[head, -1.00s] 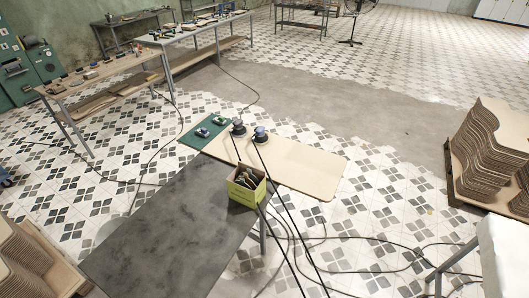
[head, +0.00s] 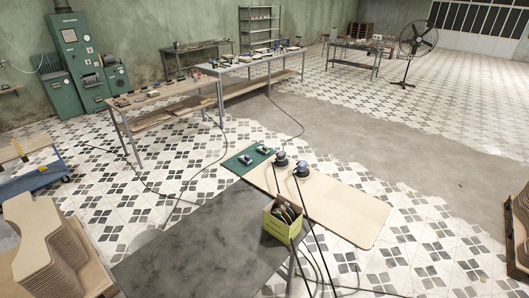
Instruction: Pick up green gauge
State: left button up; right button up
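No gauge can be made out clearly at this size. Two small tools lie on a dark green mat (head: 237,166) at the left end of the pale board: one tool (head: 245,158) on the left, and another (head: 264,150) with a greenish tint on the right. I cannot tell whether either is the green gauge. Neither of my grippers is in view.
A dark grey table (head: 190,250) bears the pale board (head: 345,212), two corded sanders (head: 280,160) (head: 302,168) and a yellow-green box (head: 283,229) of tools. Stacked curved boards (head: 45,262) stand at left. Work benches (head: 165,95) are behind. Cables cross the tiled floor.

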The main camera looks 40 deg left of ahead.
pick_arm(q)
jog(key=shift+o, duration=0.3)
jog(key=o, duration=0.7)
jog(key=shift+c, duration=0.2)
